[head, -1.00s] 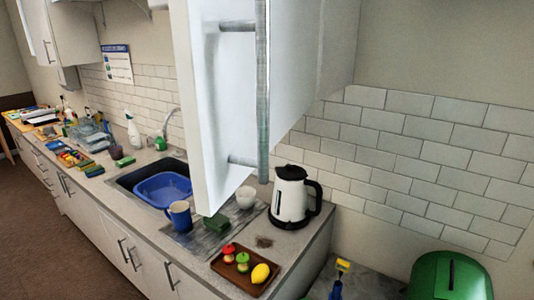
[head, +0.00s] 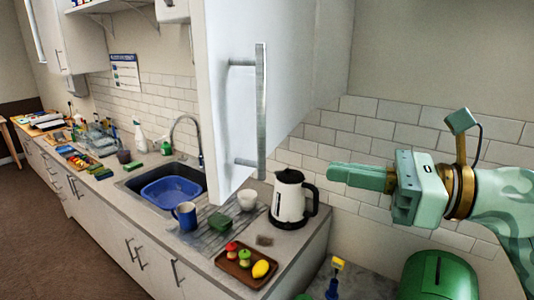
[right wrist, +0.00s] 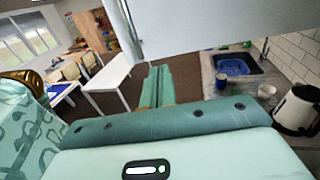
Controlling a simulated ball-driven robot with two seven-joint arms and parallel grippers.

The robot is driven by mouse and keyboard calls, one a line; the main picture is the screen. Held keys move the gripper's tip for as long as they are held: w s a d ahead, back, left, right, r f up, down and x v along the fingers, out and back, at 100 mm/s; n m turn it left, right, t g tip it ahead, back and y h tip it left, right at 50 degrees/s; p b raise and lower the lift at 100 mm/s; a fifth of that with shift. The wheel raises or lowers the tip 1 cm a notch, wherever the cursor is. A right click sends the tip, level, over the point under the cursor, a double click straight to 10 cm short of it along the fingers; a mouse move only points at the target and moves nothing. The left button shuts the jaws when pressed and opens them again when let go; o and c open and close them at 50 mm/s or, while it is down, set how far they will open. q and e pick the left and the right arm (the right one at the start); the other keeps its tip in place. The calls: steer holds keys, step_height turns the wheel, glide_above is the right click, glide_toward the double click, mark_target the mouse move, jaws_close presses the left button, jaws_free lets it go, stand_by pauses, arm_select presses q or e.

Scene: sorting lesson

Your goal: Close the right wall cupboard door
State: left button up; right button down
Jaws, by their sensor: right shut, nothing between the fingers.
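The right wall cupboard door (head: 295,75) is white and stands open, jutting out from the wall towards me, with a vertical metal bar handle (head: 262,112) near its free edge. My right gripper (head: 332,173) is to the right of the door and below the handle's middle in the head view. Its fingers are together, with nothing between them, and it looks apart from the door. In the right wrist view the shut fingers (right wrist: 158,88) point away below a pale panel (right wrist: 200,25), which appears to be the door. My left gripper is not in view.
Below the door, the counter holds a white kettle (head: 288,200), a white bowl (head: 247,199), a blue mug (head: 185,215) and a brown tray (head: 232,265) with fruit. A sink with a blue basin (head: 172,191) is to the left. A green bin (head: 440,275) stands lower right.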

steer(key=p, duration=0.4)
glide_toward(248, 156)
steer(key=x, duration=0.5)
steer(key=shift+a+r, duration=0.2)
steer(key=shift+a, duration=0.05)
steer(key=shift+x, duration=0.75)
steer(key=shift+d+f, duration=0.1)
steer(key=shift+f, duration=0.05)
